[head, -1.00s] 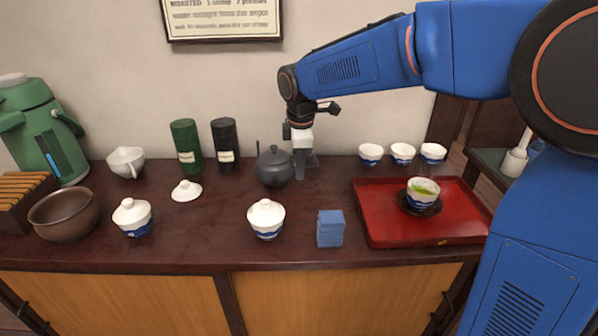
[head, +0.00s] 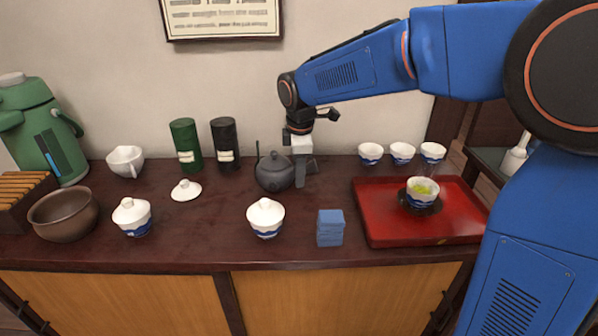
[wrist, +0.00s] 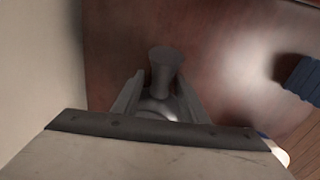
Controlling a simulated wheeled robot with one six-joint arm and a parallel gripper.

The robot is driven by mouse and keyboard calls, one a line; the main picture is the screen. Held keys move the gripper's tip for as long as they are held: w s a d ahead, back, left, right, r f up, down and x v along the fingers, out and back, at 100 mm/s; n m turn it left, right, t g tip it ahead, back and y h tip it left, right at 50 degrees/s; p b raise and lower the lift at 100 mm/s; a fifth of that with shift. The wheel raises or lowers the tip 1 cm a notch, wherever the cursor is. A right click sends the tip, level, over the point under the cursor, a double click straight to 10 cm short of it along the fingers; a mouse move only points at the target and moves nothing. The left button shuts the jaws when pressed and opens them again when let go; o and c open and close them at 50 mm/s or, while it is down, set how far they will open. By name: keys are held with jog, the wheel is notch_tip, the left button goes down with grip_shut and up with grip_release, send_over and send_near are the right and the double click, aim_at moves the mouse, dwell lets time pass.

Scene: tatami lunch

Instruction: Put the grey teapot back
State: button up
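The dark grey teapot (head: 273,175) is upright at the back middle of the counter, just right of the black canister. I cannot tell whether its base touches the counter. My gripper (head: 300,180) points down at the teapot's right side, its fingers around the flared side handle (head: 311,165). In the wrist view the handle (wrist: 165,62) sticks out between the two fingers of my gripper (wrist: 160,85), which look shut on it. The fingers hide part of the handle, and most of the teapot body is hidden in the wrist view.
Black (head: 225,145) and green (head: 186,145) canisters stand left of the teapot. A lidded cup (head: 265,218) and blue block (head: 330,228) are in front. A red tray (head: 385,235) holding a tea cup (head: 422,192) lies right, with white cups (head: 402,153) behind. The wall is close behind.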

notch_tip(320, 180, up, 11)
jog(key=s, duration=0.2)
jog(key=s+d+f+m, duration=0.1)
jog(key=s+d+m, duration=0.3)
jog(key=s+d, duration=0.3)
jog(key=s+d+f+m+t, duration=0.1)
jog(key=s+d+f+m, duration=0.1)
jog(key=s+d+m, duration=0.2)
jog(key=s+d+f+m, duration=0.2)
jog(key=s+d+m, duration=0.3)
jog(key=s+d, duration=0.4)
jog(key=shift+s+d+f+t, duration=0.1)
jog(key=shift+s+d+t, duration=0.1)
jog(key=shift+s, duration=0.2)
jog(key=shift+s+d+t, duration=0.1)
jog(key=shift+s+t, duration=0.1)
jog(key=shift+s, duration=0.15)
jog(key=s+d+f+m, duration=0.1)
jog(key=s+f, duration=0.1)
jog(key=s+d+f+m, duration=0.1)
jog(key=s+f+m, duration=0.1)
jog(key=s, duration=0.1)
jog(key=s+d+f+m, duration=0.1)
jog(key=s+f+m, duration=0.1)
jog(key=s, duration=0.1)
jog(key=shift+s+d+f+t, duration=0.15)
jog(key=shift+d+f+t, duration=0.15)
jog(key=shift+t, duration=0.1)
